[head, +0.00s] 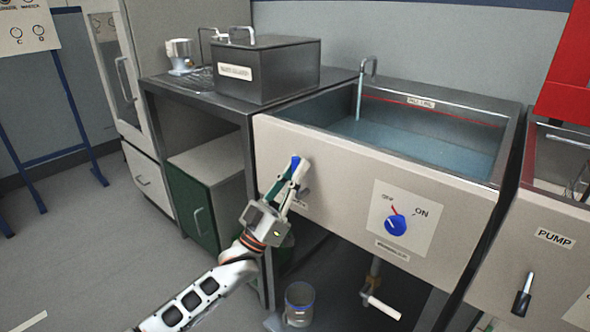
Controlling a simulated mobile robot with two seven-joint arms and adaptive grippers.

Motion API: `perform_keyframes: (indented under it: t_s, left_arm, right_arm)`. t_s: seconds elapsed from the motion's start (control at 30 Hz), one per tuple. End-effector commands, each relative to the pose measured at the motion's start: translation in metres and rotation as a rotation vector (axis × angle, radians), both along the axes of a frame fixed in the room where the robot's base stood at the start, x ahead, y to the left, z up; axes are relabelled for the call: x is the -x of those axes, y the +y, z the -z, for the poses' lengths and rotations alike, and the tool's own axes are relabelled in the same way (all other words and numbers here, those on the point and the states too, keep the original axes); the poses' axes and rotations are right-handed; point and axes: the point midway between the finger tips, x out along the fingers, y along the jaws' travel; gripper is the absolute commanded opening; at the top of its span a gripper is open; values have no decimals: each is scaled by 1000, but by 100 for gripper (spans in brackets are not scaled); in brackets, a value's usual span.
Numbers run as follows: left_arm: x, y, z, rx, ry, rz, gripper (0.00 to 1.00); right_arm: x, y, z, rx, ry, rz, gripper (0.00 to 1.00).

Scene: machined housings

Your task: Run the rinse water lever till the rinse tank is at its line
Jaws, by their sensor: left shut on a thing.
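The rinse tank (340,148) is a wide light-fronted basin with bluish water (410,145) in it. A red line (440,112) with a small label runs along its inner back wall, and the water surface lies below that line. A bent spout (369,62) stands at the back rim, with a pale streak like running water below it. My left gripper (293,178) is at the left of the tank's front, shut on a lever with a blue end (295,162). The fingers hide most of the lever and part of a label below. My right gripper is not in view.
A blue knob (396,225) with OFF and ON marks sits on the tank front. A PUMP lever (522,295) is on the unit at right. A dark lidded box (268,72) stands on the bench at left. A clear jar (299,303) is below the tank.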

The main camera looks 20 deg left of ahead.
Motion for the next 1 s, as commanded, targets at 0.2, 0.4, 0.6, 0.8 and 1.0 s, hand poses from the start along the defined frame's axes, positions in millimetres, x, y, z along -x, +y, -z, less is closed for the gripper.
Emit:
perform_keyframes:
  t_s: [0.2,0.4,0.6,0.8,1.0]
  left_arm:
    - [0,0,-1,0,-1,1,0]
    - [0,0,-1,1,-1,0,29]
    - [0,0,-1,1,-1,1,29]
    - [6,3,7,1,2,-1,29]
    - [27,14,34,-1,4,-1,29]
  right_arm:
    - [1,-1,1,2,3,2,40]
    - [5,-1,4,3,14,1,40]
    - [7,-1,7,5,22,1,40]
    - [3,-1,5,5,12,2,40]
    - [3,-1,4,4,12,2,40]
